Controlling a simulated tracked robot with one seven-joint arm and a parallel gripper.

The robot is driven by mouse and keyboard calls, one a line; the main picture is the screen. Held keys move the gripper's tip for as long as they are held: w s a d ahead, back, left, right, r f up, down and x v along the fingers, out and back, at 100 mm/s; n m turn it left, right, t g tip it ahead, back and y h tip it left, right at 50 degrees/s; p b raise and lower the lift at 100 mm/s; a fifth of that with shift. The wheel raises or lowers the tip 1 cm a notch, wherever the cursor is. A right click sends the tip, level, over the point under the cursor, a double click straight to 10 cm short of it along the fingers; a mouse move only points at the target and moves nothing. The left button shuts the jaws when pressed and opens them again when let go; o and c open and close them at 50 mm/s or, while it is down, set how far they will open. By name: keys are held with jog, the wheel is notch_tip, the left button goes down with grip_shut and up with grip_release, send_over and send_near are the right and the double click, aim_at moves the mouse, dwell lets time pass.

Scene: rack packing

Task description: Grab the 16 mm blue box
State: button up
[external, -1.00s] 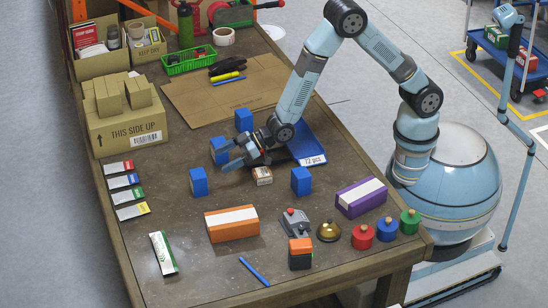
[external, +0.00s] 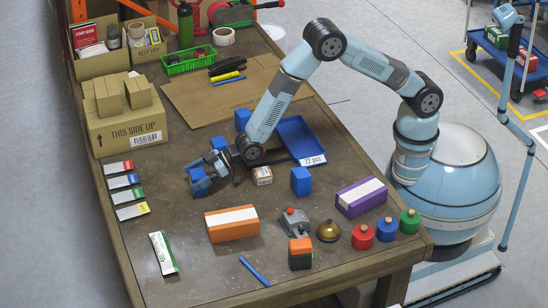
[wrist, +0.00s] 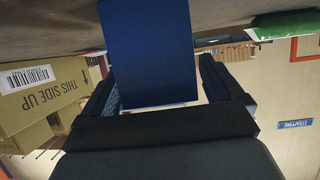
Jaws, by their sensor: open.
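Several blue boxes stand on the table. The nearest-left blue box (external: 199,186) has my open gripper (external: 204,168) right at it. In the wrist view this blue box (wrist: 150,50) stands between the two fingers of my gripper (wrist: 157,85), with gaps visible beside it. Part of it is hidden by the gripper in the external view. A second blue box (external: 218,143) is partly hidden behind my gripper, a third (external: 243,119) stands farther back, and another (external: 301,181) stands to the right. No size marking is readable on any of them.
A small cardboard box (external: 262,175) is right of my gripper. An orange box (external: 231,223) stands in front. Colored packets (external: 125,181) lie at the left. Table between packets and gripper is clear.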

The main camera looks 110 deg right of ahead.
jog(key=shift+w+f, duration=0.2)
jog(key=shift+w, duration=0.3)
jog(key=shift+c, duration=0.4)
jog(key=c, duration=1.1)
